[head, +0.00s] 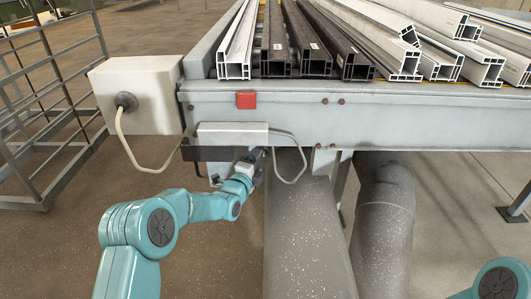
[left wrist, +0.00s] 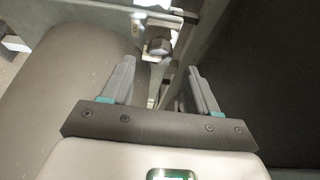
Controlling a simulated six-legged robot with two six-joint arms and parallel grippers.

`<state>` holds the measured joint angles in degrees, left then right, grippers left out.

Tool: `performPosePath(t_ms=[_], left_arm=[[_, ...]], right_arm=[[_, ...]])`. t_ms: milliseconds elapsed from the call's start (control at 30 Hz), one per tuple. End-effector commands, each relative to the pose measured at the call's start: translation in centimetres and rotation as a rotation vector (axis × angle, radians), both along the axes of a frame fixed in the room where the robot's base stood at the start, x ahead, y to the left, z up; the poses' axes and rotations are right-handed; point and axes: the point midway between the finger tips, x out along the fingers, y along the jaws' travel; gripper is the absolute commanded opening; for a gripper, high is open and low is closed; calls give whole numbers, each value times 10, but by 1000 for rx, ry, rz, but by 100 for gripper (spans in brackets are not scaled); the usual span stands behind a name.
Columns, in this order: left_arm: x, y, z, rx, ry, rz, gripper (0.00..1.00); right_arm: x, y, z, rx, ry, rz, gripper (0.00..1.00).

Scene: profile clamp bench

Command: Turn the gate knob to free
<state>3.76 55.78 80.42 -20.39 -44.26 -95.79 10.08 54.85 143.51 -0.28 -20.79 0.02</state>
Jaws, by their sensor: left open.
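My left gripper (head: 259,158) is under the front beam of the bench, below the small grey box on it. In the left wrist view its two fingers (left wrist: 163,75) are apart, with nothing gripped between them. A small grey blocky piece that looks like the gate knob (left wrist: 159,46) is just beyond the fingertips, roughly centred between them. A thin bar runs down from it. The knob does not show clearly in the head view, and I cannot tell its setting. My right gripper is out of view; only part of that arm shows at the lower right.
The bench beam (head: 410,118) carries white and dark profiles (head: 279,40). A red block (head: 246,100) and a grey box with a cable (head: 232,133) are on its front. A larger box (head: 140,90) is at left. Large grey pipes (head: 300,225) stand close right of my left gripper.

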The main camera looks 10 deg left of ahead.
Motion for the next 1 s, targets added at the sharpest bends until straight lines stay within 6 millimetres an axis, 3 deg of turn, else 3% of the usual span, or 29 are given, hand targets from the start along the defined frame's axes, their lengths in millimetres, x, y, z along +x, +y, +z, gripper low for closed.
performPosePath(t_ms=[100,300,767,900,1000], left_arm=[[20,-6,-2,0,-1,-2,60],[42,-10,-1,0,0,-2,60],[50,-13,-1,-1,2,-1,60],[50,-13,0,-1,1,-1,14],[50,-13,0,-1,0,-1,12]], right_arm=[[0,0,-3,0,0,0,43],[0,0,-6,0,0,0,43],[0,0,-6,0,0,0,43],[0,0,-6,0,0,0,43],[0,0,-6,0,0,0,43]])
